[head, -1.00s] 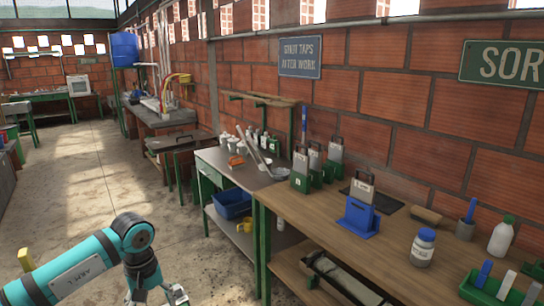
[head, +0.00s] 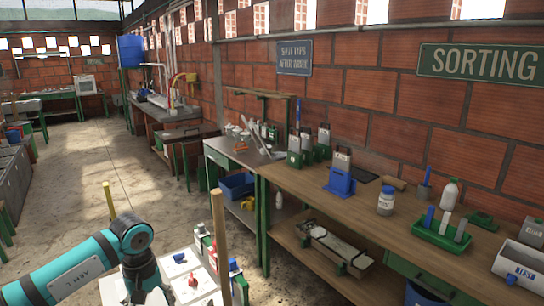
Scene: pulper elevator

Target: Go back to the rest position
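My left arm, teal with dark joints, comes in from the lower left. Its gripper (head: 150,298) is at the bottom edge, mostly cut off, beside a white-topped surface (head: 178,262). Its fingers cannot be made out, and I see nothing clearly held. My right arm and gripper are out of view.
An upright wooden post (head: 220,245) stands close in front. Concrete floor (head: 95,165) is open at the left.

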